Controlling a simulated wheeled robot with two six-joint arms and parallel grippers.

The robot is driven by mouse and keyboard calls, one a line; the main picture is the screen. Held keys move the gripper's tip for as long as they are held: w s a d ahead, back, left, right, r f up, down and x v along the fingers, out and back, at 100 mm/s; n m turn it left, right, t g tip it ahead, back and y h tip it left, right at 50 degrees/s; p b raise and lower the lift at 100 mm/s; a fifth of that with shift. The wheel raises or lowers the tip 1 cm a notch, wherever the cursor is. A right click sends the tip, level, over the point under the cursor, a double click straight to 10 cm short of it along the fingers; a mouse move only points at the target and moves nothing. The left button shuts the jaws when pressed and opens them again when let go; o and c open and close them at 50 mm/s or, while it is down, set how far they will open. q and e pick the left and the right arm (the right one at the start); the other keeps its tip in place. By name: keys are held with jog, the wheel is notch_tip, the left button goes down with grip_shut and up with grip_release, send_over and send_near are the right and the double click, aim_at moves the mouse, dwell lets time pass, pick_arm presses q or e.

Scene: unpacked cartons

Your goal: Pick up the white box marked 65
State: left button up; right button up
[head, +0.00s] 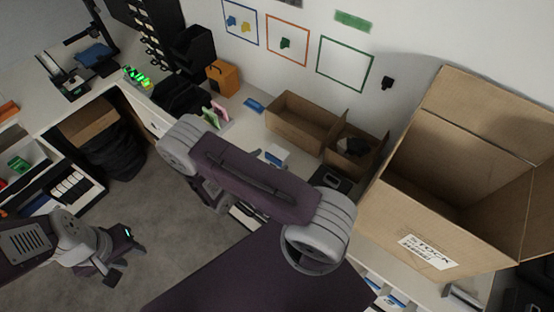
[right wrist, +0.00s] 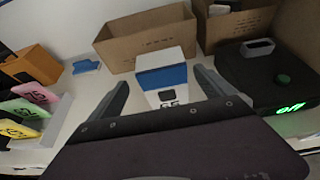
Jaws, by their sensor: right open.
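The white box (right wrist: 163,98) has a blue band, a dark patch and a dark number that looks like 65. It stands on the counter in the right wrist view. It also shows in the head view (head: 277,154), just behind my right arm. My right gripper (right wrist: 160,77) is open, with one finger left and one right of the box in the picture. I cannot tell whether either finger touches it.
An open brown carton (right wrist: 147,36) stands close behind the box. A black device with a green display (right wrist: 268,80) sits at its right. Pink and yellow cards (right wrist: 30,104) stand at the left. A large open carton (head: 400,219) fills the right of the head view.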

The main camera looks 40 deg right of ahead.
aim_at(280, 149)
jog(key=x, duration=0.1)
jog(key=p+x, duration=0.1)
jog(key=x, duration=0.1)
jog(key=p+x, duration=0.1)
jog(key=shift+s+d+f, duration=0.2)
jog(key=shift+s+d, duration=0.05)
jog(key=shift+d, duration=0.15)
jog(key=shift+d+f, duration=0.15)
jog(key=shift+d, duration=0.05)
jog(key=shift+w+a, duration=0.15)
jog(key=shift+a, duration=0.05)
jog(key=c, duration=1.7)
jog(key=shift+d, duration=0.1)
notch_tip(280, 149, up, 4)
jog(key=shift+f+b, duration=0.1)
jog(key=shift+b, duration=0.45)
jog(key=shift+s+d+r, duration=1.15)
jog(key=shift+d+r, duration=0.05)
jog(key=shift+d, duration=0.4)
jog(key=shift+s+d+r, duration=1.1)
jog(key=shift+d+r, duration=0.15)
jog(key=shift+d, duration=0.3)
jog(key=shift+s+d+r, duration=1.15)
jog(key=shift+d+r, duration=0.05)
jog(key=shift+d, duration=0.4)
